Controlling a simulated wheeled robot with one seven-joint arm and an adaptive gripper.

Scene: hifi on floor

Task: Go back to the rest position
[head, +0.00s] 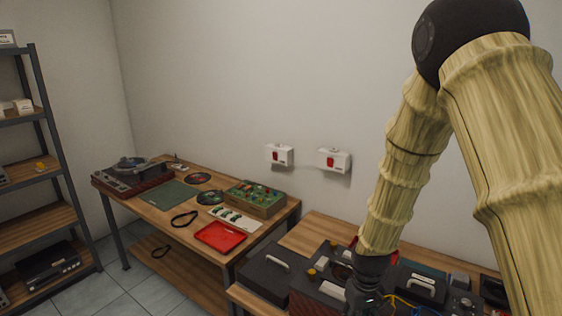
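My arm comes in from the right of the head view and reaches down over the nearer wooden bench (314,238). My gripper (364,304) is at the lower edge of the picture, beside the dark devices on that bench. Its fingertips are cut off or hidden, so I cannot tell whether it is open or shut, or whether it holds anything. A dark box with a light handle (268,277) lies left of it. Another dark case with a handle (421,287) lies to its right.
A second wooden table (150,212) at left carries a turntable (130,172), green mat (172,194), red tray (220,236) and circuit board box (256,199). Two white wall boxes (280,155) (334,160) hang behind. A shelf (38,165) stands far left. Tiled floor (110,285) is clear between.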

